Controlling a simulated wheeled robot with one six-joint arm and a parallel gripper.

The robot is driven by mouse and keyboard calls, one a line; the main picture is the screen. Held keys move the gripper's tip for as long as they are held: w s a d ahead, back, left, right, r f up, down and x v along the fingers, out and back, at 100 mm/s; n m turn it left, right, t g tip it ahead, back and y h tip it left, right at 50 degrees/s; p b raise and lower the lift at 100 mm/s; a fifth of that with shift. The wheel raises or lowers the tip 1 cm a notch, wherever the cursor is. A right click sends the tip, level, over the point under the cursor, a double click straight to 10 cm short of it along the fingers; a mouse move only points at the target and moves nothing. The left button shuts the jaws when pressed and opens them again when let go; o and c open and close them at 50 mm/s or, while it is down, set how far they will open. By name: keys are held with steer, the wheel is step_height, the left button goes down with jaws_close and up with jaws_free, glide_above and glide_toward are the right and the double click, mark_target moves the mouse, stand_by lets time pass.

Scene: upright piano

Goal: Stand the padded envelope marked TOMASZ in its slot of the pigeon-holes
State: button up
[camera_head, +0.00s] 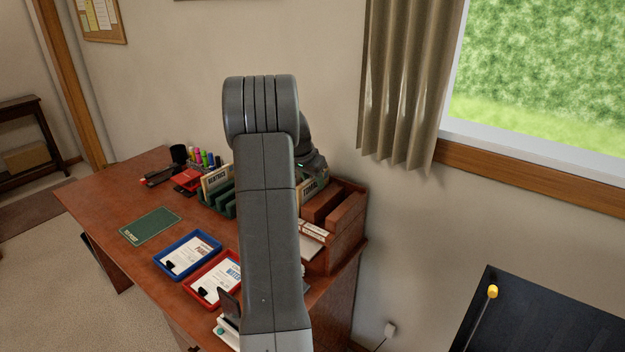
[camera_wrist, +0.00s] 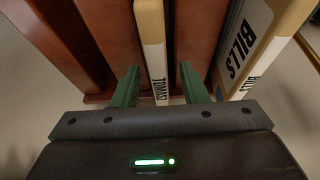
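The padded envelope marked TOMASZ (camera_wrist: 153,45) is a buff, upright slab with a white label strip, seen edge-on in the wrist view. It stands between reddish-brown wooden dividers of the pigeon-holes (camera_wrist: 201,40). My gripper (camera_wrist: 160,80) has its two green fingers on either side of the envelope's lower edge. A gap shows between the envelope and the right finger; the left finger is close to it. In the head view the wooden pigeon-holes (camera_head: 347,225) stand at the desk's right end; my arm hides my fingers there.
A buff piece marked BILLS (camera_wrist: 255,40) stands just right of my gripper. On the desk (camera_head: 105,195) are a blue tray (camera_head: 188,254), a red tray (camera_head: 214,279), a green mat (camera_head: 150,226) and a green rack (camera_head: 222,200). The wall and curtain (camera_head: 405,90) are close behind.

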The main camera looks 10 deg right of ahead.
steer(key=shift+r, duration=0.1)
steer(key=b+v, duration=0.1)
steer(key=v, duration=1.2)
steer(key=shift+r, duration=0.3)
steer(key=shift+s+a+f, duration=0.1)
steer(key=p+x, duration=0.1)
steer(key=x, duration=1.1)
steer(key=shift+f, duration=0.35)
steer(key=shift+w+d+f+p, duration=0.15)
steer(key=shift+w+d+p, duration=0.15)
steer(key=shift+p, duration=0.05)
steer(key=shift+r+p, duration=0.7)
steer(key=shift+r, duration=0.35)
steer(key=shift+f, duration=0.15)
